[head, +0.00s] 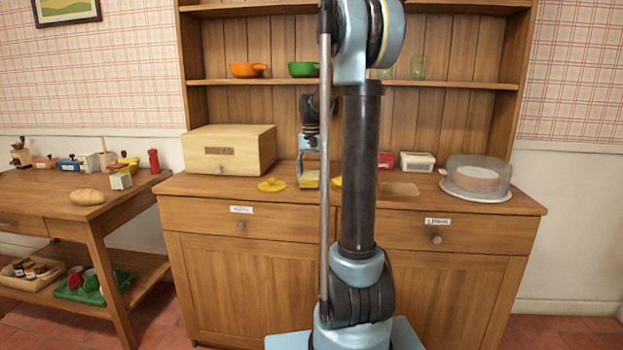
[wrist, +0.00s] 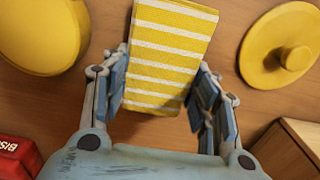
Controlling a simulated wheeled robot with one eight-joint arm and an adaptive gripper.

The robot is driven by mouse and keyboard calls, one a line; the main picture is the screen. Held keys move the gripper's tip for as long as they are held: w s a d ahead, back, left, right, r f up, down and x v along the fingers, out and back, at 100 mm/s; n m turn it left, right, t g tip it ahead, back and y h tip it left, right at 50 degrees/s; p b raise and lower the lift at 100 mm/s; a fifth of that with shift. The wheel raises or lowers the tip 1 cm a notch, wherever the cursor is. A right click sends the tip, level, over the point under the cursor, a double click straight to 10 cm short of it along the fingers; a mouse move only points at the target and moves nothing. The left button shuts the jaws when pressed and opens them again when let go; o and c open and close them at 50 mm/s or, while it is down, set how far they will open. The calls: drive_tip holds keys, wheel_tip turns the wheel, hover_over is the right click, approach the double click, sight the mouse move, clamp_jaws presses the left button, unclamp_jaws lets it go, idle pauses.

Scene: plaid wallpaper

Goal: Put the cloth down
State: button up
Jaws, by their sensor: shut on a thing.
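The cloth is yellow with white stripes and looks folded into a block. In the wrist view the cloth (wrist: 170,45) sits between the fingers of my gripper (wrist: 160,85), which is shut on it. In the head view my gripper (head: 309,168) points down over the sideboard's counter, partly hidden behind my arm, with the cloth (head: 309,182) under it. The cloth is at or just above the wood; I cannot tell whether it touches.
A yellow knobbed lid (wrist: 290,40) lies right of the cloth in the wrist view, a yellow round thing (wrist: 40,32) left. A red box (wrist: 16,158) and the bread box (head: 230,150) are near. A cake under a dome (head: 476,178) stands at the counter's right.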

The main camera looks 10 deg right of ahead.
sight(311, 174)
drive_tip(key=shift+f, duration=0.45)
drive_tip(key=shift+f, duration=0.1)
drive_tip(key=o, duration=1.2)
wheel_tip(311, 174, up, 12)
drive_tip(key=s+f+n, duration=0.1)
drive_tip(key=s+f, duration=0.7)
drive_tip(key=s, duration=0.4)
drive_tip(key=s+f+n+t, duration=0.1)
drive_tip(key=s+f, duration=0.7)
drive_tip(key=s, duration=0.4)
drive_tip(key=s+f+n+t, duration=0.1)
drive_tip(key=s+f, duration=0.7)
drive_tip(key=s, duration=0.4)
drive_tip(key=shift+s+f+n, duration=0.2)
drive_tip(key=shift+f+n, duration=0.2)
